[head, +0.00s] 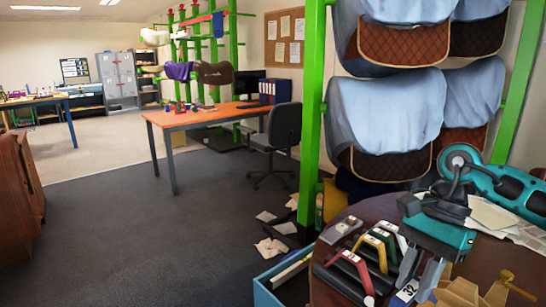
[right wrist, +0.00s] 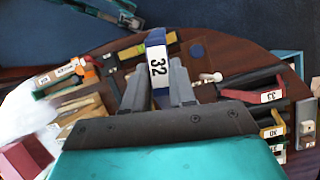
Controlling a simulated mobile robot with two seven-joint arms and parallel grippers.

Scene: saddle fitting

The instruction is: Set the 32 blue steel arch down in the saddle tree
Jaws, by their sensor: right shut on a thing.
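My right gripper (head: 418,274) is at the lower right of the head view, above the round brown table (head: 326,290). In the right wrist view its two grey fingers (right wrist: 159,84) are shut on the blue arch (right wrist: 155,40), whose white label reads 32. In the head view only the white 32 label of the arch (head: 408,291) shows clearly, below the fingers. A tan wooden piece (head: 462,292) stands just right of the gripper; I cannot tell whether it is the saddle tree. My left gripper is not in view.
Red (head: 349,274), yellow (head: 376,252) and green arches (head: 390,236) stand left of the gripper. A small metal block (head: 343,228) lies at the table's edge. A green rack (head: 312,110) with saddle pads (head: 385,110) rises behind. Papers (head: 495,217) lie at the right.

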